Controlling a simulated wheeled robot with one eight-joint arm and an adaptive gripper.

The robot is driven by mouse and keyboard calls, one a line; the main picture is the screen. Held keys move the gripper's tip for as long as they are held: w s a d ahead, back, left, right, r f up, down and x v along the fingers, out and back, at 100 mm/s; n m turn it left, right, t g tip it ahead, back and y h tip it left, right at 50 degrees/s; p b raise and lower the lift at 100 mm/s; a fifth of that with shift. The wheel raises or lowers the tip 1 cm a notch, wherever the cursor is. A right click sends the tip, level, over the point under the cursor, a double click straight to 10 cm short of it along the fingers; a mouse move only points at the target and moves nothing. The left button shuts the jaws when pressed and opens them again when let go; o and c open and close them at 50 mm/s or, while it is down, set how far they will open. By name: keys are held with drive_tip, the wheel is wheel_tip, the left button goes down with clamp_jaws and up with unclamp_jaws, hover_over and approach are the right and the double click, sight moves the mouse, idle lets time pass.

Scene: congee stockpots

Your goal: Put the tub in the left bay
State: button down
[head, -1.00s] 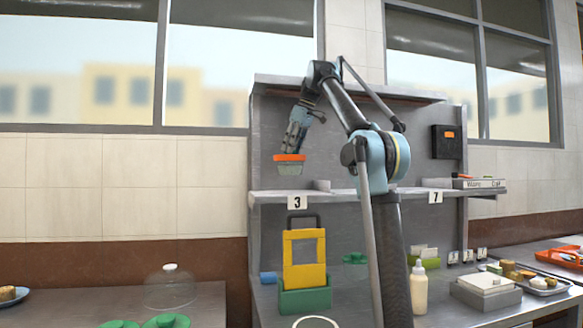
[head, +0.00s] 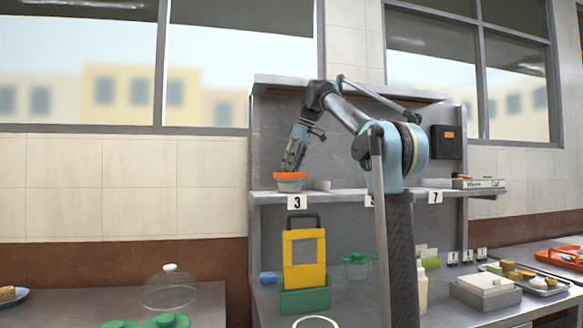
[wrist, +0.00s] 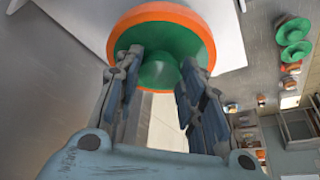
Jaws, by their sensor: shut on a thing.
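The tub (head: 289,186) has a grey-green body and an orange rim. In the wrist view its green lid with a raised centre knob faces me inside the orange rim (wrist: 127,22). My gripper (head: 291,168) points down from above and is shut on the lid's knob; both fingers also show in the wrist view (wrist: 158,66). The tub is upright at the left bay of the shelf (head: 335,197), just above the label 3 (head: 297,202). Its base is level with the shelf surface; I cannot tell whether it touches.
A low divider (head: 322,185) stands right of the tub. The label 7 (head: 435,197) marks a bay further right; my arm partly hides a label between. Below are a yellow-and-green caddy (head: 304,262), a glass dome (head: 169,290) and a grey box (head: 486,292).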

drive_tip(key=c, duration=1)
unclamp_jaws()
drive_tip(key=shift+c, duration=0.2)
drive_tip(key=v, duration=1.2)
